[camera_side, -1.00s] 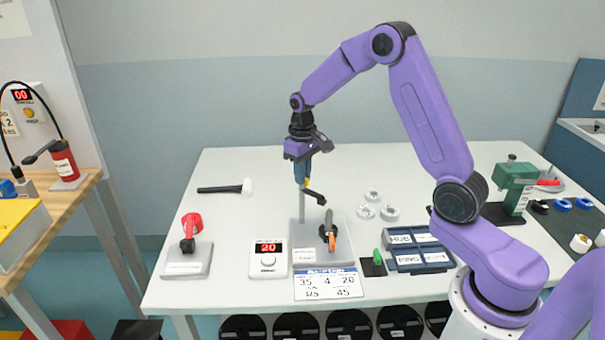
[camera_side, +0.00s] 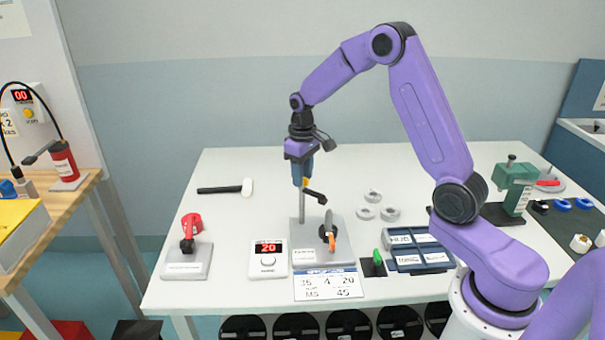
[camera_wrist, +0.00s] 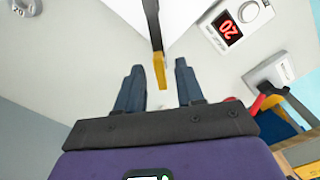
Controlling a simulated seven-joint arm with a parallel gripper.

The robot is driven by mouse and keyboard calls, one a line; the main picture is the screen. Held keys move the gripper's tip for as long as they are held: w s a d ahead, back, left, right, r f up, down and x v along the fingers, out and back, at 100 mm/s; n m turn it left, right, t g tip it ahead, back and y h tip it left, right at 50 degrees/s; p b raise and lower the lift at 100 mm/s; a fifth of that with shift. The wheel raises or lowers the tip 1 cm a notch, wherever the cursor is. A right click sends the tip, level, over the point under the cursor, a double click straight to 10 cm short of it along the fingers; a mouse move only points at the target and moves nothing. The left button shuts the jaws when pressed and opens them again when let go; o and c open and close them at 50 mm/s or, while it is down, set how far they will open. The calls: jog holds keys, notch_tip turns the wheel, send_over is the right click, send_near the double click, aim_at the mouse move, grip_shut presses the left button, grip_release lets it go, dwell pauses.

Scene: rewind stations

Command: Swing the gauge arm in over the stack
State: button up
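The gauge arm (camera_side: 315,195) is a dark bar with a yellow end, beside a grey post on the light grey base plate (camera_side: 342,256). In the wrist view the gauge arm (camera_wrist: 154,30) runs down from the top, and its yellow end lies between my fingers. My gripper (camera_side: 303,180) is above the plate, fingers pointing down; in the wrist view my gripper (camera_wrist: 158,68) is open, with gaps on both sides of the yellow end. A small dark round piece with an orange and a grey part (camera_side: 328,234) sits on the plate; I cannot make out a separate stack.
A white box with a red 20 display (camera_side: 268,259) and a red-handled device (camera_side: 188,245) stand left of the plate. A hammer (camera_side: 225,188) and grey rings (camera_side: 373,195) lie behind. A blue labelled tray (camera_side: 422,268) is at the right.

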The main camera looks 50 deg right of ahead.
notch_tip(320, 180, up, 17)
jog(key=shift+r, duration=0.2)
dwell(0.5)
dwell(0.3)
jog(key=s+a+f+n, duration=0.2)
jog(key=s+a+n, duration=0.1)
jog(key=s+a, duration=0.45)
jog(key=s+a+f+n, duration=0.2)
jog(key=s+a, duration=0.4)
jog(key=s, duration=0.2)
jog(key=s+f+n, duration=0.2)
jog(key=s+n, duration=0.1)
jog(key=s, duration=0.7)
jog(key=s+d+f+n, duration=0.1)
jog(key=s+f+n, duration=0.2)
jog(key=s, duration=0.7)
jog(key=shift+d+f, duration=0.2)
jog(key=shift+f, duration=0.15)
